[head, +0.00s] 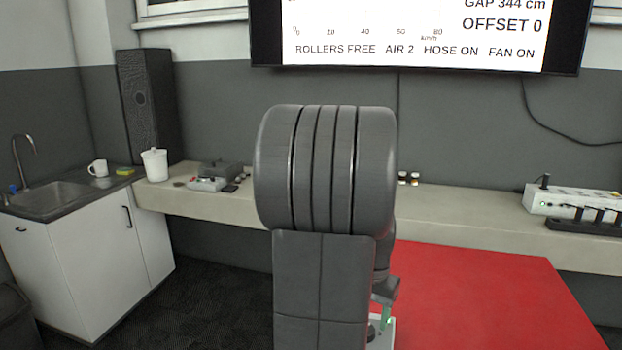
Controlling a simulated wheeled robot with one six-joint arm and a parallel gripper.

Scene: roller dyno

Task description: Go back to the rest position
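A large dark grey part of my own arm fills the middle of the head view and blocks much of what lies behind it. A smaller dark link of mine shows at its lower right, above a pale object with a green mark (384,322) that is mostly hidden. I cannot make out my gripper's fingers or anything held in them.
A red surface (480,295) lies at the right. A long pale ledge (470,215) runs along the wall, with a white device (568,200) at right and a grey device (208,184) at left. A sink cabinet (95,270) and speaker (148,105) stand left. A screen (415,32) reads "ROLLERS FREE", "HOSE ON", "FAN ON".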

